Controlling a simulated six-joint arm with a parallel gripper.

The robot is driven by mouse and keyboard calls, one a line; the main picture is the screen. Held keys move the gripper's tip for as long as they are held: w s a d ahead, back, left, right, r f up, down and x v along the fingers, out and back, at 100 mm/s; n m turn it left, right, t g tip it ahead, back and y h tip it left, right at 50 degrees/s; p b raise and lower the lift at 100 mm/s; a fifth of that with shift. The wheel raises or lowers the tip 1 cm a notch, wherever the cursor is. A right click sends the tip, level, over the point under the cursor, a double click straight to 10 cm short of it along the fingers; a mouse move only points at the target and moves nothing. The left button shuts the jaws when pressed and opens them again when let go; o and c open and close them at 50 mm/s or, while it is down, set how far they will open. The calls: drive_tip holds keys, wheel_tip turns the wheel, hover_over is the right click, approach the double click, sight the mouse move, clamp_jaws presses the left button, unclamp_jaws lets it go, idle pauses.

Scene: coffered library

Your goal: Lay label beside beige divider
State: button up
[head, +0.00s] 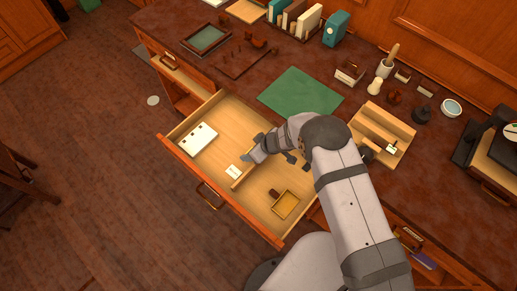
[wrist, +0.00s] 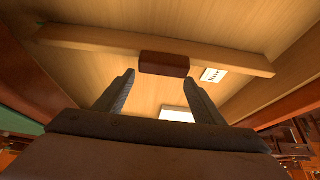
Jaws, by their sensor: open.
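The beige divider (head: 241,178) crosses the open drawer; the wrist view shows it as a pale wooden bar (wrist: 80,38). A small white label with dark marks (head: 233,172) lies close beside the divider, on the side of the white card; it also shows in the wrist view (wrist: 213,75). My gripper (head: 249,156) is inside the drawer area, over or near the divider. In the wrist view its two fingers (wrist: 163,82) are spread, with nothing held. A dark brown block (wrist: 164,64) shows at the divider ahead of the fingertips; I cannot tell whether it is attached.
A white card or pad (head: 197,139) lies in the drawer's left part. A yellow tray (head: 286,205) and a small brown piece (head: 274,193) are in the right part. A wooden organizer (head: 382,134) and a green mat (head: 300,92) are on the desktop. Drawer walls surround my gripper.

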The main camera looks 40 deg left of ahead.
drive_tip(key=shift+d+r+p, duration=1.25)
drive_tip(key=shift+d+r, duration=1.1)
drive_tip(key=shift+r, duration=0.05)
drive_tip(key=shift+r, duration=0.1)
drive_tip(key=b+v, duration=0.1)
drive_tip(key=v, duration=0.6)
